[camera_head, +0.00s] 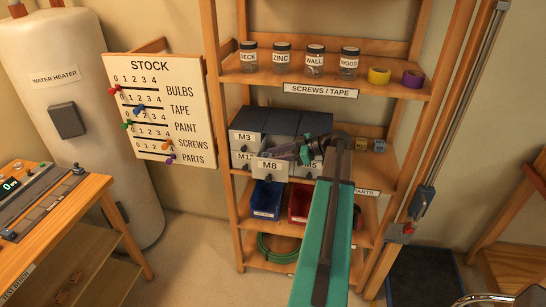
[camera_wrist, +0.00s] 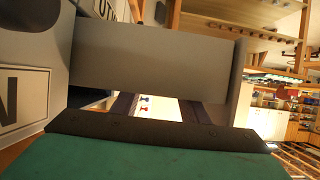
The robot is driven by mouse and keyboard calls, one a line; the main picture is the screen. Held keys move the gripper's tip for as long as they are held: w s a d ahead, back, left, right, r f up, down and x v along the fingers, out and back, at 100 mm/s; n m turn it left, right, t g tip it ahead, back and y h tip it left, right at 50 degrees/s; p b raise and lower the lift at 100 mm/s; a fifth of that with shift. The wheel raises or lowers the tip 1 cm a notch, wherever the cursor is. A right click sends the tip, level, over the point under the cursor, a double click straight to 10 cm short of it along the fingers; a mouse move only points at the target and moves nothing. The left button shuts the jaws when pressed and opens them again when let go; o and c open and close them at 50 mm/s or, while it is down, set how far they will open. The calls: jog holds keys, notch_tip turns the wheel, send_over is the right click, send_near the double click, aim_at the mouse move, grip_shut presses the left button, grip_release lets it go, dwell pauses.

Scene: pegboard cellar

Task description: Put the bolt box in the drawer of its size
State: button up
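A grey drawer unit (camera_head: 284,121) stands on the middle shelf in the head view, with labels M3, M5 and a partly hidden one starting M1. The drawer labelled M8 (camera_head: 269,165) is pulled out towards me. In the wrist view a grey drawer wall (camera_wrist: 150,62) crosses close in front of the camera. My gripper (camera_head: 289,151) reaches in from the right, at or just beside the M8 drawer; I cannot tell whether it touches it. My finger opening is unclear. I cannot make out a bolt box in either view; the drawer's inside is hidden.
Jars (camera_head: 315,62) and tape rolls (camera_head: 379,75) line the upper shelf. A blue bin (camera_head: 266,199) and a red bin (camera_head: 299,203) sit below the drawers. The stock board (camera_head: 160,110) hangs to the left; a shelf post (camera_head: 221,120) stands between.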

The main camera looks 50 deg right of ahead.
jog(key=o, duration=0.4)
jog(key=shift+o, duration=0.2)
jog(key=shift+r, duration=0.15)
jog(key=b+v, duration=0.4)
jog(key=v, duration=0.8)
jog(key=shift+b, duration=0.3)
dwell(0.4)
